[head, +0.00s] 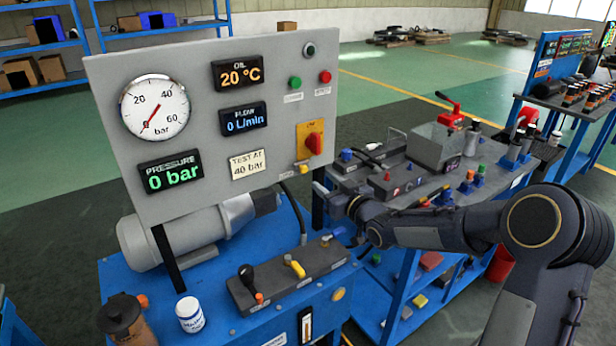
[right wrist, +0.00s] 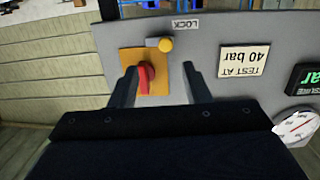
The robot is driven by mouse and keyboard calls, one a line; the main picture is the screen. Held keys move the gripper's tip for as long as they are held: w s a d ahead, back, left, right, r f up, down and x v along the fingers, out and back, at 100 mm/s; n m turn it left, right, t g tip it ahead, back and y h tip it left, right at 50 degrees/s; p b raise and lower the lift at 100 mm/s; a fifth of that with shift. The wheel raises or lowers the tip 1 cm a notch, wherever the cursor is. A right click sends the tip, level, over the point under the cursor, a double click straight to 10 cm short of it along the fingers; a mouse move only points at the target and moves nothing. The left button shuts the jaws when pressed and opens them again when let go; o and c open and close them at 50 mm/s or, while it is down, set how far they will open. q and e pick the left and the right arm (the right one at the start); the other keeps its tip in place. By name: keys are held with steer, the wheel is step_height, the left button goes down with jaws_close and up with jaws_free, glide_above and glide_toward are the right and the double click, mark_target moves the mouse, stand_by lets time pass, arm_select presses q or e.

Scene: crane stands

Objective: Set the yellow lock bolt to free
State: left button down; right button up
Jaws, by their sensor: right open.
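The yellow lock bolt (head: 303,169) is a small round knob on the grey panel, just below the yellow plate of a red rotary switch (head: 315,143). In the upside-down right wrist view, the lock bolt (right wrist: 166,45) sits beside the plate's edge, close to a LOCK label (right wrist: 185,23). A small grey part lies beside the knob; I cannot tell the bolt's position from it. My right gripper (head: 328,208) is in front of the panel, below and right of the bolt. In the right wrist view my right gripper (right wrist: 160,70) is open and empty, its fingers framing the red switch. My left gripper is out of view.
The panel (head: 205,80) carries a pressure gauge (head: 155,107) and displays. A cluttered blue table (head: 400,185) stands behind my right arm.

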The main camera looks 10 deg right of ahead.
mark_target(305, 171)
steer(key=shift+y, duration=0.5)
steer(key=x, duration=0.4)
steer(key=p+x, duration=0.1)
steer(key=x, duration=0.4)
steer(key=shift+a+f+p, duration=0.25)
steer(key=shift+p, duration=0.05)
jaws_close()
